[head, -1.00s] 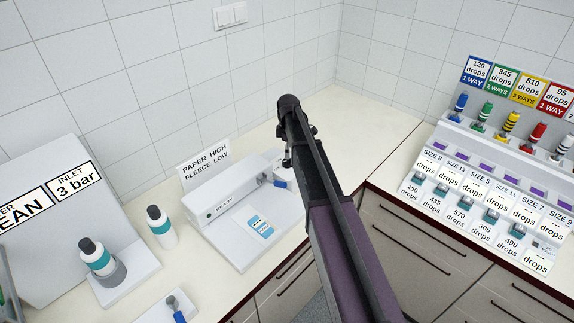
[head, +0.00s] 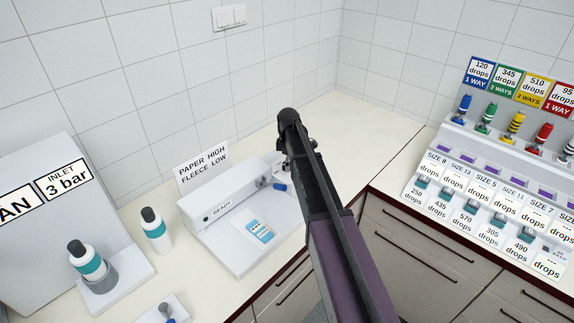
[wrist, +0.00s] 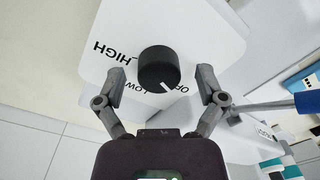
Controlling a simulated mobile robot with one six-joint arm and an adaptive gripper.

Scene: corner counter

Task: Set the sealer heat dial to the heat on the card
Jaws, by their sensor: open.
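The heat dial (wrist: 158,66) is a round black knob with a white pointer line on the white sealer end face. Its labels HIGH, LOW and OFF appear upside down in the wrist view, and the pointer is near OFF. My gripper (wrist: 161,83) is open, with one finger on each side of the dial and gaps between. In the head view the white sealer (head: 226,203) shows a READY label, and my arm hides the dial. The card (head: 203,163) behind it reads PAPER HIGH, FLEECE LOW. A blue-and-white pouch (head: 260,232) lies on the sealer's front plate.
A blue-tipped lever (head: 280,187) sticks out at the sealer's right end, and shows near my right finger in the wrist view (wrist: 305,102). Bottles (head: 155,229) stand to the left. A rack of droppers (head: 500,150) stands right. The back corner counter is clear.

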